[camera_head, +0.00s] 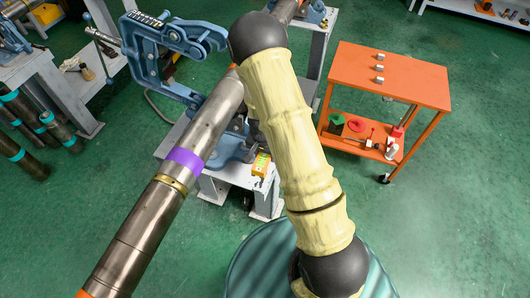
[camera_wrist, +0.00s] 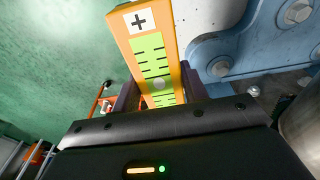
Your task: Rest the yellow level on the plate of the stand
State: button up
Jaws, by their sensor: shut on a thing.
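The yellow level (camera_head: 261,165) shows beside my arm at the right edge of the grey stand (camera_head: 235,173). In the wrist view the level (camera_wrist: 150,45) is an orange-yellow bar with a green scale and a plus mark. My gripper (camera_wrist: 158,98) is shut on it, a dark finger on each side. The stand's pale plate (camera_wrist: 205,18) lies behind and to the right of the level, next to the blue vise base (camera_wrist: 250,45). I cannot tell whether the level touches the plate. In the head view my arm hides most of my gripper.
A long steel pipe (camera_head: 150,215) with a purple band runs diagonally over the stand through the blue vise (camera_head: 165,50). An orange cart (camera_head: 390,75) with small parts stands at right. Dark pipes lean by another bench at left. Green floor is open at lower right.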

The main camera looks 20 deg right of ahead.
jog(key=shift+f, duration=0.15)
jog(key=shift+f+b, duration=3.45)
jog(key=shift+f, duration=0.55)
jog(key=shift+w, duration=0.1)
jog(key=shift+s+a, duration=0.1)
jog(key=shift+s, duration=0.1)
jog(key=shift+f, duration=0.35)
jog(key=o, duration=1.3)
jog(key=shift+o, duration=0.2)
jog(key=shift+r+p, duration=2.8)
jog(key=shift+r, duration=0.75)
